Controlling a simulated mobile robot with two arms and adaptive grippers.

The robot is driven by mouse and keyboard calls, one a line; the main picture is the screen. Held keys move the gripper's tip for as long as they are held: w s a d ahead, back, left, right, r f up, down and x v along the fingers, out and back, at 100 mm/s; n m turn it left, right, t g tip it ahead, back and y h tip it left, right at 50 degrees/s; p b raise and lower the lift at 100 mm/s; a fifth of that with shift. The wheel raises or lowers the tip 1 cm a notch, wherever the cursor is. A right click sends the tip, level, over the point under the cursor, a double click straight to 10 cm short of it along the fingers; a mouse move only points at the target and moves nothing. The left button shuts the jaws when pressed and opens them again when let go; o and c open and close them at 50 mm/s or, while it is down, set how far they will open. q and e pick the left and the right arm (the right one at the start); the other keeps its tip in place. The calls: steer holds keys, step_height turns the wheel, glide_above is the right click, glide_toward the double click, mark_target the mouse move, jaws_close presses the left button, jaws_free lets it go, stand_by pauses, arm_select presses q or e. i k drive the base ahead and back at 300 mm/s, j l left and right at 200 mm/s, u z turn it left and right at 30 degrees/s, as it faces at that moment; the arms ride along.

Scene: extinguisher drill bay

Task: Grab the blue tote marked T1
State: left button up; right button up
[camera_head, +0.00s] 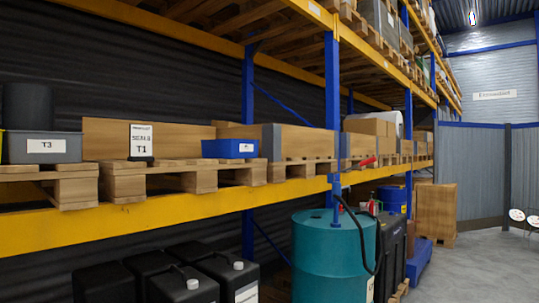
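A small blue tote (228,149) sits on a wooden pallet on the shelf, near the middle of the view. It has a white label on its front, too small to read. A white sign with T1 (141,142) stands on the pallet to its left, in front of a long brown box. A grey tote (45,148) marked T3 is at the far left of the same shelf. Neither of my grippers is in view.
The pallets rest on a yellow shelf beam (140,221) between blue uprights (332,105). A teal drum (333,258) with a black hose stands below, in front of the rack. Black canisters (183,282) sit under the shelf. Grey floor (470,270) is open at the right.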

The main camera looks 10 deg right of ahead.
mark_target(231, 148)
steer(key=i+l+z, duration=0.1)
steer(key=i+l, duration=0.35)
steer(key=i+l+z, duration=0.1)
steer(key=i+l, duration=0.3)
steer(key=i, duration=0.2)
steer(key=i+l, duration=0.4)
steer(key=i, duration=0.15)
steer(key=z, duration=0.05)
